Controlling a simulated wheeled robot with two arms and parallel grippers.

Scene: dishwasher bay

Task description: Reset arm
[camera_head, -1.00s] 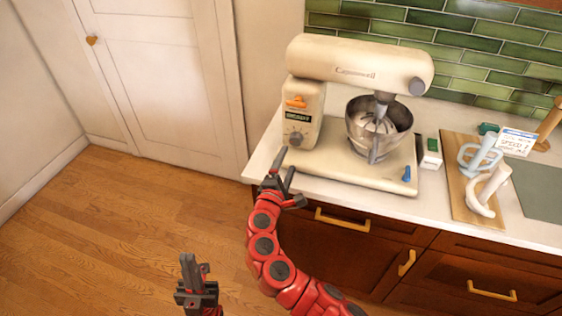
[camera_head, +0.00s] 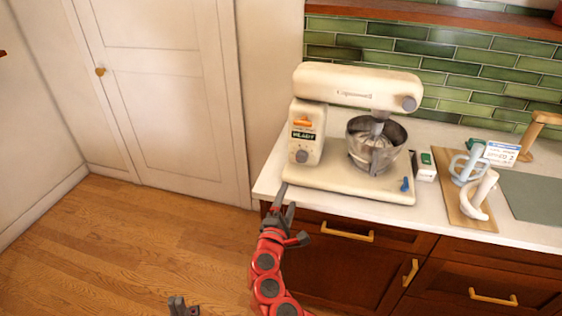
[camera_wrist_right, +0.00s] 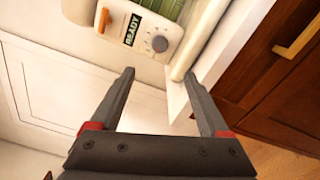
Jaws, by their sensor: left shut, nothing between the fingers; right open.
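My right gripper (camera_head: 287,205), on the red arm, is open and empty in the head view. It is at the counter's front left edge, in front of the cream stand mixer (camera_head: 345,85). In the right wrist view its two dark fingers (camera_wrist_right: 159,76) stand apart with nothing between them. The mixer's control panel with a READY label and knob (camera_wrist_right: 160,43) shows beyond the fingers. My left gripper (camera_head: 183,304) is at the bottom edge of the head view, left of the right arm. It is shut with nothing in it, and mostly cut off by the frame.
Wooden drawers with brass handles (camera_head: 347,232) lie below. The wooden floor (camera_head: 110,240) at left is clear.

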